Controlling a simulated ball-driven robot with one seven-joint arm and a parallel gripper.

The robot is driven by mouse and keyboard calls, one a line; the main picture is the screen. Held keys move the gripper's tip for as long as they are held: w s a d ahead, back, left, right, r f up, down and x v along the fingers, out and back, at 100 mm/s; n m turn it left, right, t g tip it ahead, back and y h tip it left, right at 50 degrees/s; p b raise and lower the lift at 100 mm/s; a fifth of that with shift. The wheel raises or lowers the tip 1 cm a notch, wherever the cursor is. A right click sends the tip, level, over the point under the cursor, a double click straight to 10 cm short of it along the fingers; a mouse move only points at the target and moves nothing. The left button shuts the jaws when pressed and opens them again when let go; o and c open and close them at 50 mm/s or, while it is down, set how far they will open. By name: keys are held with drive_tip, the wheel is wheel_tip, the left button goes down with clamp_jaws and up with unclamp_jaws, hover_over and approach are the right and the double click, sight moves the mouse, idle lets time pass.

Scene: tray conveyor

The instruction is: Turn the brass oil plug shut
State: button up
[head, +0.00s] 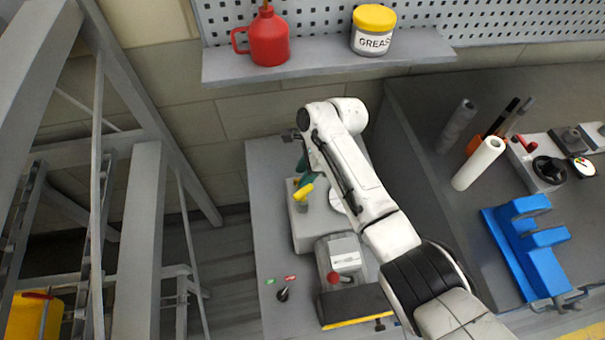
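A small yellow, brass-like piece (303,192) stands on top of the left end of a grey machine housing (304,240); it looks like the oil plug. It appears tilted, and its seat is too small to make out. My white arm reaches up from the lower right and bends over the machine. A dark green part (302,166) shows just above the yellow piece, under my wrist. I cannot tell whether it belongs to my gripper or touches the plug. My fingers are not clearly visible, mostly hidden by the arm.
A shelf (330,62) above holds a red oil can (268,40) and a grease tin (373,30). A grey motor (340,258) adjoins the housing on the grey base. A bench at right carries a blue vise (528,245) and a white roll (478,163). Steel framing (140,240) stands left.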

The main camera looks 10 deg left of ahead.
drive_tip(key=v, duration=0.6)
idle(0.4)
